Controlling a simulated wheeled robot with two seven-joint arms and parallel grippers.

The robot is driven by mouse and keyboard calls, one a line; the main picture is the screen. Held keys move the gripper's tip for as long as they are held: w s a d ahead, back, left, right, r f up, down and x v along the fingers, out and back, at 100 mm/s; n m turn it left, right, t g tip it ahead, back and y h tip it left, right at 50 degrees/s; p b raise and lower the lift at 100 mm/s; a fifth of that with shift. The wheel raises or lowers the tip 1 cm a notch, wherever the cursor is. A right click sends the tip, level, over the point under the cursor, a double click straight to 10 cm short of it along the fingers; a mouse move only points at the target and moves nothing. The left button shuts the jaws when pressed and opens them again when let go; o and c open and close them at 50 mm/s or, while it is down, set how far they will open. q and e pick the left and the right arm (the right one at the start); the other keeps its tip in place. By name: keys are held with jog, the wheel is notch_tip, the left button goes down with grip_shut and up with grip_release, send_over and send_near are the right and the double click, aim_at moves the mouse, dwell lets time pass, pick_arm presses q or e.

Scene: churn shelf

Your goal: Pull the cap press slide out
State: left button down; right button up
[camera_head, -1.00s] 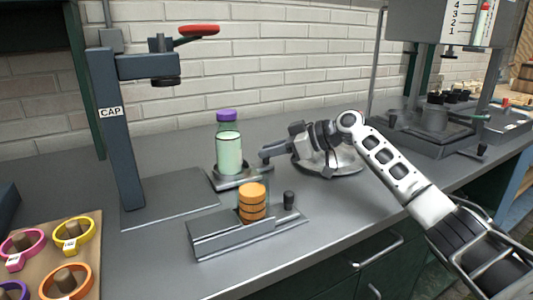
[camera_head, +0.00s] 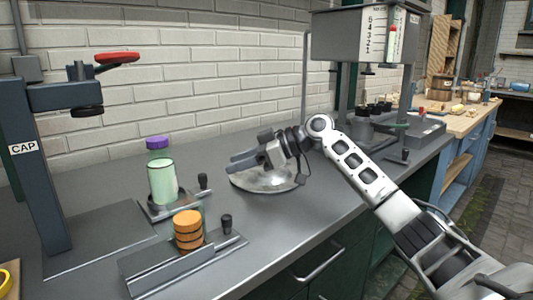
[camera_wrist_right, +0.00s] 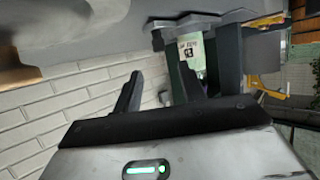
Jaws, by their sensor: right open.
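The cap press (camera_head: 40,150) stands at the left in the head view, a dark column marked CAP with a red handle (camera_head: 117,58) on top. The slide (camera_head: 155,208) is a low metal plate out to the right of the press head, with an upright dark knob (camera_head: 203,182) at its right end. A pale green bottle (camera_head: 162,182) with a purple cap (camera_head: 157,142) stands upright on it. My right gripper (camera_head: 236,161) is open and empty, right of the knob and apart from it. Its spread fingers also show in the right wrist view (camera_wrist_right: 160,95). My left gripper is out of view.
A metal rack (camera_head: 160,275) with stacked orange caps (camera_head: 188,232) and a dark knob sits in front of the slide. Another machine (camera_head: 362,35) stands at the back right. The brick wall (camera_head: 220,65) bounds the counter.

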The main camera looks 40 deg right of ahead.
jog(key=v, duration=0.7)
jog(key=shift+s, duration=0.15)
jog(key=shift+d+r, duration=0.1)
jog(key=shift+r, duration=0.05)
